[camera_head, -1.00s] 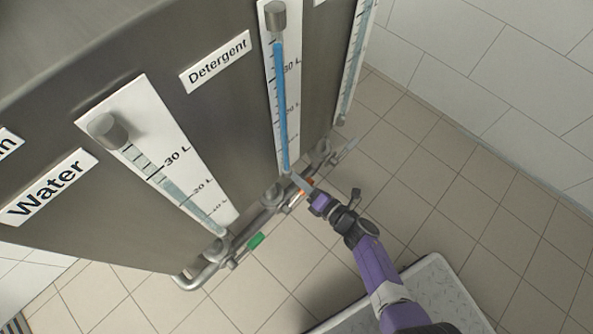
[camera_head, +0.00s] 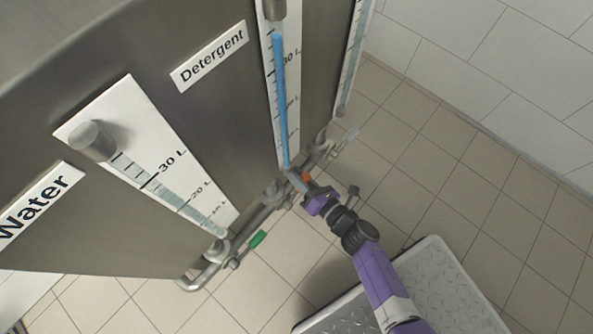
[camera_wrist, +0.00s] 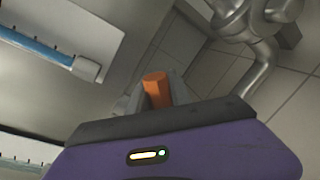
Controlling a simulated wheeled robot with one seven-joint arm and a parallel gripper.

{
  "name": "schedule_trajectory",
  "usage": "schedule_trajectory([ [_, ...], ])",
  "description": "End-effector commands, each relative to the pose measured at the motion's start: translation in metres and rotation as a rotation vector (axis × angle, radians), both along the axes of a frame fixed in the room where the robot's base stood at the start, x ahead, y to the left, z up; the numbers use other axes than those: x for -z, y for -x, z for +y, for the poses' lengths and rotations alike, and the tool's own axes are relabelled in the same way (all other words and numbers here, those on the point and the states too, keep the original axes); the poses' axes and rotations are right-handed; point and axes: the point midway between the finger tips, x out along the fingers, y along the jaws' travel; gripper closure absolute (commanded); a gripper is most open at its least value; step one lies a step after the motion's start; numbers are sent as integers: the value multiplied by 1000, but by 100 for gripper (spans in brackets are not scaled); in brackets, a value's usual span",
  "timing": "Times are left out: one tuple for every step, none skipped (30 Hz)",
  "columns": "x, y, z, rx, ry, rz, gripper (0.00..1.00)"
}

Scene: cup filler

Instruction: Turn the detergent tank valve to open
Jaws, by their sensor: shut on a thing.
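The detergent tank carries a white label reading Detergent (camera_head: 209,57) and a gauge with a blue column (camera_head: 280,100). The valve's orange handle (camera_head: 306,176) shows at the foot of that gauge; in the wrist view the orange handle (camera_wrist: 157,90) stands between the finger pads. My gripper (camera_head: 298,182) is shut on the orange handle. Its grey fingers also show in the wrist view (camera_wrist: 156,99). The valve body behind the fingers is mostly hidden.
The water gauge (camera_head: 170,190) and a green valve handle (camera_head: 258,239) are at the left. Metal piping (camera_head: 215,262) runs along the tank's lower edge. A bent pipe (camera_wrist: 262,68) stands close right of my fingers. Open tiled floor (camera_head: 450,170) lies to the right.

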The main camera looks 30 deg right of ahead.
Motion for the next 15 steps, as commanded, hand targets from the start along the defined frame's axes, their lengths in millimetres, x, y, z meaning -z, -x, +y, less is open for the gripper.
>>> schedule_trajectory([
  [1,0,1,-2,1,1,100],
  [1,0,1,-2,1,1,100],
  [1,0,1,-2,1,1,100],
  [1,0,1,-2,1,1,100],
  [1,0,1,-2,1,1,72],
  [1,0,1,-2,1,1,64],
  [1,0,1,-2,1,1,58],
  [0,0,1,-2,1,1,54],
  [0,0,1,-2,1,1,54],
  [0,0,1,-2,0,1,54],
  [0,0,1,-2,0,1,54],
  [0,0,1,-2,0,1,54],
  [0,0,1,-1,0,0,54],
  [0,0,1,-1,0,0,54],
  [0,0,1,-1,0,0,54],
])
